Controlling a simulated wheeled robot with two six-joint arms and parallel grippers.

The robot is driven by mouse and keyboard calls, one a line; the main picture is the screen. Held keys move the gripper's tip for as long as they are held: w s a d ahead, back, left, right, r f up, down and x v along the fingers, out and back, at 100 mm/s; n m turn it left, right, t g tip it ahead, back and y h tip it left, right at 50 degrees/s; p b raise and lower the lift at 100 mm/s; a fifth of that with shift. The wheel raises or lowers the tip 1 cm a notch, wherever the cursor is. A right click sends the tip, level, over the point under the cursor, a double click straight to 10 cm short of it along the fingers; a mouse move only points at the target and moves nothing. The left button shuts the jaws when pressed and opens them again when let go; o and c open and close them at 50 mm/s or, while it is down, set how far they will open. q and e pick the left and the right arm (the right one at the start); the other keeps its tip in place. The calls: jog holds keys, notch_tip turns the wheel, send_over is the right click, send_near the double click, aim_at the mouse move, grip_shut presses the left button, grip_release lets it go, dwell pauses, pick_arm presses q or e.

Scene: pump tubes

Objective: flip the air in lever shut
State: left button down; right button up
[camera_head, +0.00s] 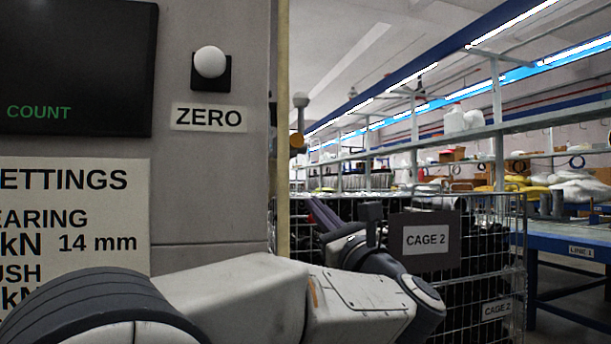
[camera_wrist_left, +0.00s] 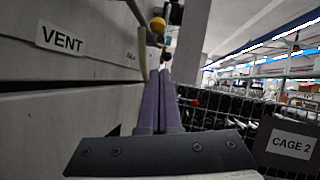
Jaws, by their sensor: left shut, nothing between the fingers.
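A small upright lever with a grey ball end (camera_head: 301,101) stands just past the right edge of the grey cabinet. An orange-yellow round part (camera_head: 297,140) sits below it. No readable label shows whether this is the air in lever. In the left wrist view a yellow round part (camera_wrist_left: 158,25) shows beyond the fingertips, with a small dark part under it. My left gripper (camera_head: 313,203) is shut and empty, below and apart from the lever in the head view. Its purple fingers lie side by side in the left wrist view (camera_wrist_left: 160,74). My right gripper is not in view.
The grey cabinet (camera_head: 220,190) fills the left, with a ZERO button (camera_head: 210,62), a screen (camera_head: 75,65) and a settings sheet (camera_head: 75,220). A VENT label (camera_wrist_left: 60,39) shows in the wrist view. A wire cage with a CAGE 2 sign (camera_head: 426,258) stands right of my arm.

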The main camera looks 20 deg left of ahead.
pick_arm(q)
jog(key=w+a+r+b, duration=0.1)
jog(key=w+a+r, duration=0.3)
jog(key=a+r, duration=0.2)
jog(key=shift+w+r, duration=0.2)
jog(key=shift+r, duration=0.15)
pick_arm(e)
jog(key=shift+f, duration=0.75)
pick_arm(q)
jog(key=shift+d, duration=0.1)
